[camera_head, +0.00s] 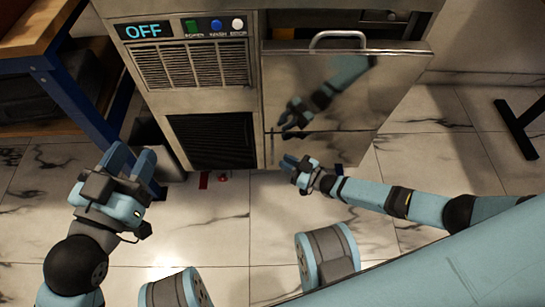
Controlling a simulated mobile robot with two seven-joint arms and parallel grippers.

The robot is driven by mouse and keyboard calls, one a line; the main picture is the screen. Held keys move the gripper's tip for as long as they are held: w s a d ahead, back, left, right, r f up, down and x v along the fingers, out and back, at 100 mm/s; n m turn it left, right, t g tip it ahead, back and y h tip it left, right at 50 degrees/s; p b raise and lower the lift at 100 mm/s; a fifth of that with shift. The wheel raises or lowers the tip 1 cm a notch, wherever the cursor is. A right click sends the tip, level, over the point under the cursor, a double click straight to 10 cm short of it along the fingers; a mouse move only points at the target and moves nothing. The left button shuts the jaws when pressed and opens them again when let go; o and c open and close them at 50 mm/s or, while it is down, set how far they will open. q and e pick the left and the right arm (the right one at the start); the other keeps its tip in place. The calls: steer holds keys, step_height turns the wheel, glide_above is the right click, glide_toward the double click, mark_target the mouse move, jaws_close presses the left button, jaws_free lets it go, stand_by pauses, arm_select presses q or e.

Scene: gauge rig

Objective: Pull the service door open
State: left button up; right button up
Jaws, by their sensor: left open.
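The service door (390,85) is a shiny metal panel on the right of the cabinet front. Its bar handle (338,36) runs along the top edge. My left gripper (130,160) is open and empty, low at the left, well apart from the door and handle. My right gripper (296,164) is near the door's lower edge, far below the handle. Its fingers are too small to judge, and I see nothing in them.
The cabinet's left part has an OFF display (144,31), several coloured buttons (216,25) and vent grilles (192,66). A blue-legged wooden bench (38,35) stands at the left. Small red items (223,177) lie on the marble floor. A dark stand (520,128) is at the far right.

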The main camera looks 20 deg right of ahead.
mark_target(273, 155)
steer(key=b+x, duration=0.1)
steer(key=x, duration=0.4)
steer(key=shift+w+a+b, duration=0.25)
steer(key=shift+w+b, duration=0.05)
arm_select(q)
steer(key=shift+w+a+r+m+t+h, duration=0.25)
steer(key=shift+w+m+h, duration=0.2)
steer(key=shift+m, duration=0.35)
steer(key=shift+a, duration=0.1)
arm_select(e)
jaws_close()
